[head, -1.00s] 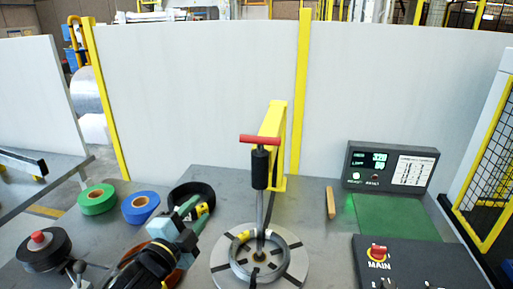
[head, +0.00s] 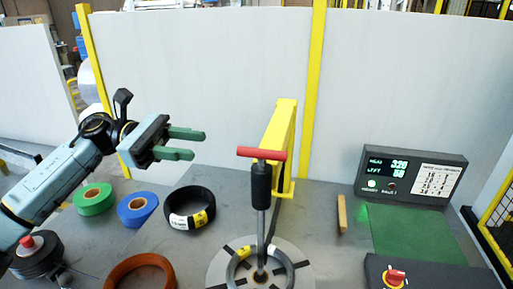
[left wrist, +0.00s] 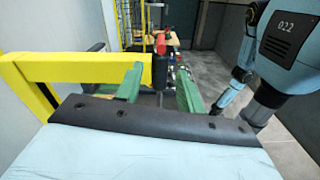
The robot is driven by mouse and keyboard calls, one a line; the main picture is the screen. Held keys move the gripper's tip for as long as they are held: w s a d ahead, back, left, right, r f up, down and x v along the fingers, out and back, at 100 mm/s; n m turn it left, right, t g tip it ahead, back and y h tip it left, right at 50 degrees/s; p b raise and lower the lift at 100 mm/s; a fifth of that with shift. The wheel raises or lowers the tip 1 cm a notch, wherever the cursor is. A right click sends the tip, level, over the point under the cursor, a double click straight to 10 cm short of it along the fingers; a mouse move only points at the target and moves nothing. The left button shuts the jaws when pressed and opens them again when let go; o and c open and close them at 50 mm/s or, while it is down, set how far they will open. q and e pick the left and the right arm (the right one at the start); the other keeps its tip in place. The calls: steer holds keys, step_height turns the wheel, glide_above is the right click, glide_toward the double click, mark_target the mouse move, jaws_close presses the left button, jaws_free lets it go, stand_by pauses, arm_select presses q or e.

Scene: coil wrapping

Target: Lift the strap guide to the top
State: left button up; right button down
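The strap guide, a red T-handle (head: 262,153) over a black cylinder (head: 261,185) on a thin rod, stands upright in front of the yellow post (head: 279,140). Its rod reaches down to the grey wire coil (head: 278,262) on the round turntable (head: 222,267). My left gripper (head: 198,144) is open and empty, left of the handle at about its height in the head view, fingers pointing right. In the left wrist view the black cylinder (left wrist: 160,71) and red handle (left wrist: 161,43) show ahead between the green fingers (left wrist: 160,88), apparently still apart from them. My right gripper is not in view.
Green (head: 93,198), blue (head: 138,208), black (head: 190,208) and orange-brown (head: 140,274) rolls lie on the table's left. A lit control box (head: 413,174), green mat (head: 412,236) and main switch panel (head: 425,272) are at right. A pale wooden stick (head: 342,213) lies between.

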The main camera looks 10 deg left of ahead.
mark_target(255, 153)
arm_select(q)
steer(key=d+p, duration=0.3)
steer(key=d, duration=0.8)
steer(key=shift+s+d+r, duration=0.1)
steer(key=shift+d, duration=0.95)
steer(key=shift+c, duration=0.5)
jaws_close()
